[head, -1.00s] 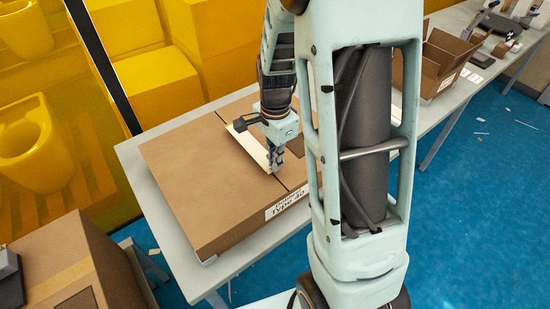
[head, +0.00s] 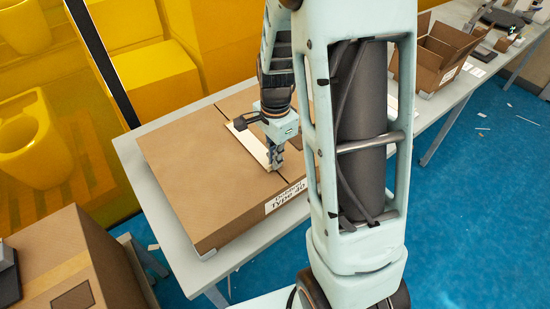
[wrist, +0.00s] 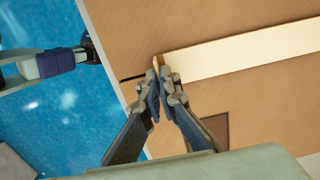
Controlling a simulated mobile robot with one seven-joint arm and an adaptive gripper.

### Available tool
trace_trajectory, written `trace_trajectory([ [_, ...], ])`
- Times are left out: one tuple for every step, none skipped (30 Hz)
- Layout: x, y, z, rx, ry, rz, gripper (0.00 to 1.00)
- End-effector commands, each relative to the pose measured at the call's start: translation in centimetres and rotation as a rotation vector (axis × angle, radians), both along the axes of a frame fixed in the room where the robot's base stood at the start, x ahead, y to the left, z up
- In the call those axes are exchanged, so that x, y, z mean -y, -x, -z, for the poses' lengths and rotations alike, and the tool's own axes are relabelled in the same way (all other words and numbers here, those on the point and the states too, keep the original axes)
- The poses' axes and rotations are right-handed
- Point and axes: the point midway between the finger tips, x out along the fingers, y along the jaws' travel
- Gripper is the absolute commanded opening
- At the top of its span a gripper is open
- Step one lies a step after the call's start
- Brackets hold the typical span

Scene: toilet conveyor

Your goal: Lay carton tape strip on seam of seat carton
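The seat carton (head: 190,175) is a large flat brown box lying on a grey table. A dark seam (wrist: 132,77) runs across its top. The carton tape strip (head: 246,143) is long, flat and cream coloured. In the wrist view the strip (wrist: 245,52) stretches right from my fingertips, over the line of the seam, close above or on the carton top; I cannot tell if it touches all along. My gripper (wrist: 160,75) points down near the labelled carton edge, its fingertips closed on the strip's near end. It also shows in the head view (head: 276,164).
An open brown box (head: 430,60) stands farther right along the tables. Another carton (head: 65,260) is at the lower left. A yellow see-through panel (head: 50,110) stands behind the table. The blue floor at the right is mostly clear, with small scraps.

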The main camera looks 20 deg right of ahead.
Motion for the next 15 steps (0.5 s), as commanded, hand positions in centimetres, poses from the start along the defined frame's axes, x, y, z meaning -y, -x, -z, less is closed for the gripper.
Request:
trace_trajectory([
  [0.00,0.00,0.01,0.000,0.000,0.000,0.00],
  [0.00,0.00,0.01,0.000,0.000,0.000,0.00],
  [-0.01,0.00,0.01,0.000,0.000,0.000,0.00],
  [-0.01,0.00,0.01,0.000,0.000,0.000,0.00],
  [-0.01,0.00,0.01,0.000,0.000,0.000,0.04],
  [-0.01,0.00,0.00,0.000,0.000,0.000,0.09],
  [-0.01,0.00,0.00,0.000,0.000,0.000,0.12],
  [-0.01,0.00,0.00,0.000,0.000,0.000,0.15],
  [-0.01,0.00,0.01,0.000,0.000,0.000,0.20],
  [-0.01,0.00,0.00,0.000,0.000,0.000,0.23],
  [-0.01,0.00,0.00,0.000,0.000,0.000,0.25],
  [-0.01,0.00,0.00,0.000,0.000,0.000,0.25],
  [-0.01,0.00,0.00,0.000,0.000,0.000,0.25],
  [-0.01,0.00,0.00,0.000,0.000,0.000,0.25],
  [-0.01,0.00,0.00,0.000,0.000,0.000,0.25],
])
